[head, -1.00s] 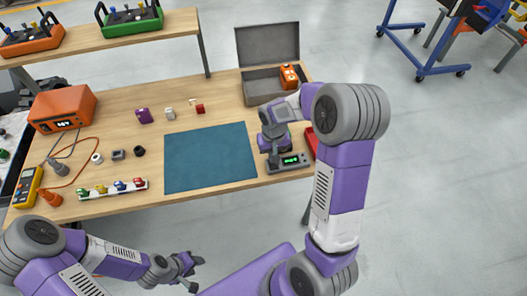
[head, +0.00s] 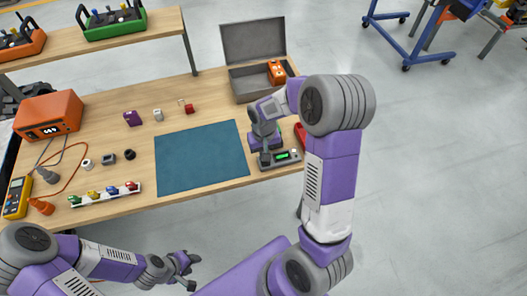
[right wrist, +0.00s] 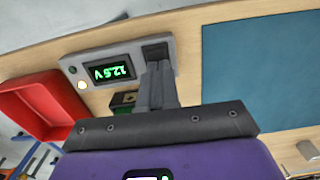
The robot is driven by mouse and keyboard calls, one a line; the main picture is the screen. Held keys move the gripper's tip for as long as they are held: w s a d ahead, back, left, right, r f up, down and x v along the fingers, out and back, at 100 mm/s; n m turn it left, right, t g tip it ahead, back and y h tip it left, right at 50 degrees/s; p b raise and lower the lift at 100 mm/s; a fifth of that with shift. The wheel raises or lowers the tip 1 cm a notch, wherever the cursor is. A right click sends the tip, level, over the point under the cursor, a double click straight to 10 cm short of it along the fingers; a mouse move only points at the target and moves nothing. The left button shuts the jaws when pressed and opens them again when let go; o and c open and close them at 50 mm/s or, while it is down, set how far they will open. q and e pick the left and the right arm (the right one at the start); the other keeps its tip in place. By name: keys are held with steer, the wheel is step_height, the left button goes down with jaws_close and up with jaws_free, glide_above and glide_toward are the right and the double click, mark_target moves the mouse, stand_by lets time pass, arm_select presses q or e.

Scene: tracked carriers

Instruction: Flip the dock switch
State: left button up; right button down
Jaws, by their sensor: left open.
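The dock (head: 290,157) is a small grey box with a lit green display at the front right of the table. The right wrist view shows it close (right wrist: 100,72), with the display reading 12.5 V upside down, a lit round light, and a dark switch (right wrist: 155,50) at one end. My right gripper (right wrist: 157,68) looks shut and empty, its fingertips right at the switch; whether they touch it I cannot tell. The fingers partly cover the switch's near side. My left gripper (head: 188,270) is open and empty, off the table's front edge.
A blue mat (head: 200,158) lies left of the dock. A red bin (right wrist: 35,105) stands beside the dock, mostly behind my right arm in the head view. An open grey case (head: 250,82) is at the back. Small parts and an orange unit (head: 48,115) fill the left side.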

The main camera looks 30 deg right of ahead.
steer(key=shift+s+a+f, duration=0.1)
steer(key=shift+s+f, duration=0.25)
steer(key=shift+s, duration=0.15)
steer(key=shift+w+r+p, duration=0.1)
steer(key=shift+r+p, duration=0.4)
steer(key=shift+r, duration=0.05)
steer(key=r+p, duration=0.2)
steer(key=r, duration=0.1)
steer(key=r+p, duration=0.1)
steer(key=shift+w+r, duration=0.2)
steer(key=shift+w, duration=0.15)
step_height(320, 180, up, 9)
steer(key=p, duration=0.1)
steer(key=shift+w+p, duration=0.3)
